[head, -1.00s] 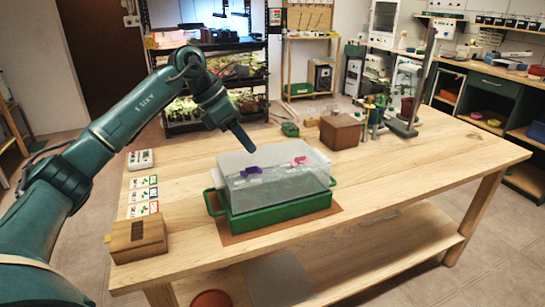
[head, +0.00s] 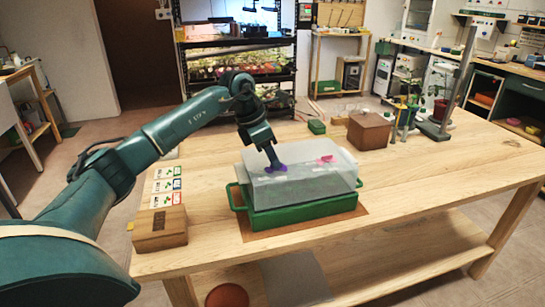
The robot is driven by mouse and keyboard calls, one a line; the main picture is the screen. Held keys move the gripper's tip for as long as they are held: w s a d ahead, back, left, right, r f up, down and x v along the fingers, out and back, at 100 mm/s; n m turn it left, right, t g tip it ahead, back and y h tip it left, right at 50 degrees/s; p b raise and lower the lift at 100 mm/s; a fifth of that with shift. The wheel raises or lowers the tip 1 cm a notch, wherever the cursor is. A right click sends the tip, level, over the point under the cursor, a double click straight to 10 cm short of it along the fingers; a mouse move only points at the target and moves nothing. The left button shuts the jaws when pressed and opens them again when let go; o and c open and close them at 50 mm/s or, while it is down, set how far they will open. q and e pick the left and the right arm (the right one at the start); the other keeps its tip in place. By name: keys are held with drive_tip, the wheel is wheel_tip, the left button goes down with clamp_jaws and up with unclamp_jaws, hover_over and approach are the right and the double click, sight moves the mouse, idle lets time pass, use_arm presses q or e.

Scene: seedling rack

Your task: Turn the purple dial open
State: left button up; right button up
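A translucent propagator lid (head: 308,183) sits on a green tray (head: 305,216) on the wooden bench. The purple dial (head: 277,169) is on the left part of the lid's top, partly hidden by my fingers. A pink dial (head: 325,160) is on the right part of the top. My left gripper (head: 273,162) points down with its fingertips at the purple dial. Its fingers overlap in this view, so I cannot tell whether they are open or closed around the dial. My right gripper is not in view.
A wooden box (head: 160,228) stands at the bench's front left, with picture cards (head: 166,187) behind it. A brown box (head: 368,131), a small green item (head: 316,127) and a stand (head: 440,128) stand at the back. The bench's right side is clear.

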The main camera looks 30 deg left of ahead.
use_arm(q)
drive_tip(key=shift+w+d+f, duration=0.1)
drive_tip(key=shift+f, duration=0.35)
clamp_jaws()
